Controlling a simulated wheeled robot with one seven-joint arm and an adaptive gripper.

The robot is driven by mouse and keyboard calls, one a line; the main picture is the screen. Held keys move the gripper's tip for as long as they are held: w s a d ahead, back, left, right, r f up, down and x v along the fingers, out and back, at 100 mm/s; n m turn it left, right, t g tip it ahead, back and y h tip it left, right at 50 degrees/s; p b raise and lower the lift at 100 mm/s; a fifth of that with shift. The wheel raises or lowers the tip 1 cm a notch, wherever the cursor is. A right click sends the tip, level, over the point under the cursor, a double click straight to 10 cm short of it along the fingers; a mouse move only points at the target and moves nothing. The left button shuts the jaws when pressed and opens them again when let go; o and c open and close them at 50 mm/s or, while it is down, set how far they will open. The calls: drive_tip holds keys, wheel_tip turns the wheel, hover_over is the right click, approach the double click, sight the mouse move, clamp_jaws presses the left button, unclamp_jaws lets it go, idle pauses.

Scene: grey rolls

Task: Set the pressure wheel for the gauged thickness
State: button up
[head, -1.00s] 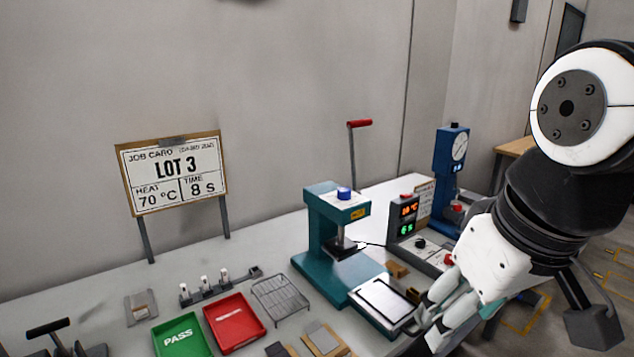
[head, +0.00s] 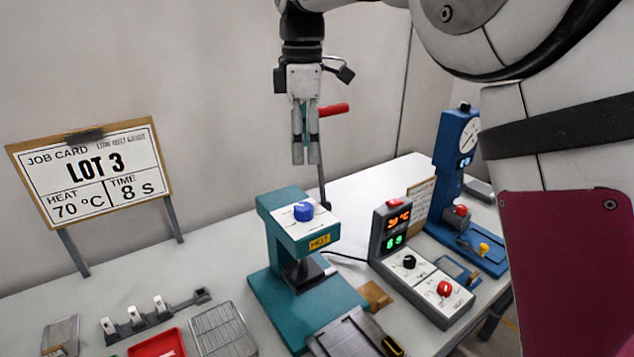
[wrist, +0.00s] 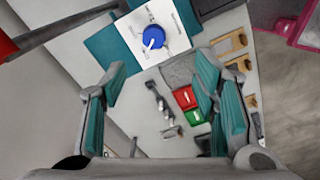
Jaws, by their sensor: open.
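The pressure wheel is a blue knob (head: 304,211) on the white top plate of the teal press (head: 283,258). In the wrist view the blue wheel (wrist: 154,37) shows a white pointer line, with scale marks on the plate around it that are too small to read. My gripper (head: 306,162) is open and empty, pointing down above the wheel and apart from it. In the wrist view its two teal-padded fingers (wrist: 160,95) stand wide apart, with the wheel beyond them, near the top of the picture. The blue gauge (head: 457,150) stands at the right; its dial reading is too small to tell.
The press's red-handled lever (head: 331,110) rises just behind my gripper. A control box (head: 420,276) with lit displays and knobs stands right of the press. The job card (head: 92,172) reads LOT 3, 70 °C, 8 s. A red tray (head: 160,344) and wire rack (head: 222,331) lie at the left.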

sight(304, 206)
drive_tip(key=f, duration=0.4)
drive_tip(key=f+p, duration=0.1)
drive_tip(key=f, duration=0.4)
drive_tip(key=w+f+p, duration=0.1)
drive_tip(key=f, duration=0.4)
drive_tip(key=shift+a+f, duration=0.1)
drive_tip(key=shift+a, duration=0.1)
drive_tip(key=shift+c, duration=0.6)
drive_tip(key=c, duration=1.1)
